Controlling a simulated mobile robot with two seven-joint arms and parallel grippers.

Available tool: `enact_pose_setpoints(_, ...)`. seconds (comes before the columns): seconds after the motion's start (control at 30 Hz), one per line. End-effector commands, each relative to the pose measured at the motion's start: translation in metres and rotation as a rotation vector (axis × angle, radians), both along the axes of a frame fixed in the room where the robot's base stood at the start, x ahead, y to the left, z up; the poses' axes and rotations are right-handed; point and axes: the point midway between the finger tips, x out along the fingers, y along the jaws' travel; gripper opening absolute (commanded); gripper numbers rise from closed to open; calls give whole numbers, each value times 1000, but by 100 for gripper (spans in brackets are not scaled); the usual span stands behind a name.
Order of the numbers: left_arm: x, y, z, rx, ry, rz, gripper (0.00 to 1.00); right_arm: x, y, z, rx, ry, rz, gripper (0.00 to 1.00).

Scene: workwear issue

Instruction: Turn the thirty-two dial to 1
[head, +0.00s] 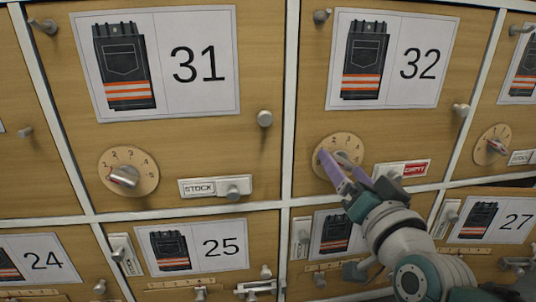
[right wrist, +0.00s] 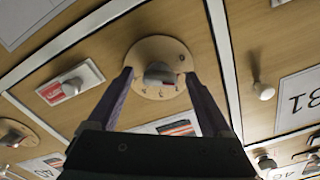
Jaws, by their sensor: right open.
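The thirty-two dial is a round wooden plate (head: 335,141) with numbers, low on the door marked 32 (head: 422,64). My right gripper (head: 338,162) is in front of it, its purple fingers hiding much of the plate and knob in the head view. In the right wrist view the dial plate (right wrist: 150,48) and its grey knob (right wrist: 160,73) show between the spread fingers (right wrist: 159,74). The gripper is open, with a finger on either side of the knob. I cannot tell whether they touch it or which number it points to. My left gripper is not in view.
A slider label reading EMPTY (head: 403,169) is right of the dial, close to my gripper. A round knob (head: 461,110) sits at that door's right edge. Door 31 on the left has its own dial (head: 125,172) and a STOCK slider (head: 215,188). More compartments lie below.

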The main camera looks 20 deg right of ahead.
Motion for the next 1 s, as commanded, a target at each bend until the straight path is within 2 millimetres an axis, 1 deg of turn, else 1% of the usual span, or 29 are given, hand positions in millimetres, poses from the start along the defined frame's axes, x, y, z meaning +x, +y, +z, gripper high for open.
enact_pose_setpoints(0.07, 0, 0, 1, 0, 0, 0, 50, -1, 0, 0, 0, 1, 1, 84)
enact_pose_setpoints(0.17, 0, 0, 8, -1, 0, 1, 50, -10, 2, 2, 0, 2, 0, 84)
enact_pose_setpoints(0.27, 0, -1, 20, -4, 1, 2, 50, -27, 6, 4, 1, 5, 2, 84)
enact_pose_setpoints(0.4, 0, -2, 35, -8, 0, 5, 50, -56, 13, 4, 0, 6, 1, 84)
enact_pose_setpoints(0.5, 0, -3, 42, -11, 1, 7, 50, -74, 18, 3, 0, 5, 2, 84)
enact_pose_setpoints(0.6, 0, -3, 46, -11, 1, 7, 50, -87, 21, 2, 0, 2, 0, 84)
enact_pose_setpoints(0.73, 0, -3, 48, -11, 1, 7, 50, -95, 23, 1, 0, 1, 1, 84)
enact_pose_setpoints(1.0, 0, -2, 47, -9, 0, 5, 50, -97, 23, 0, 0, -1, -1, 84)
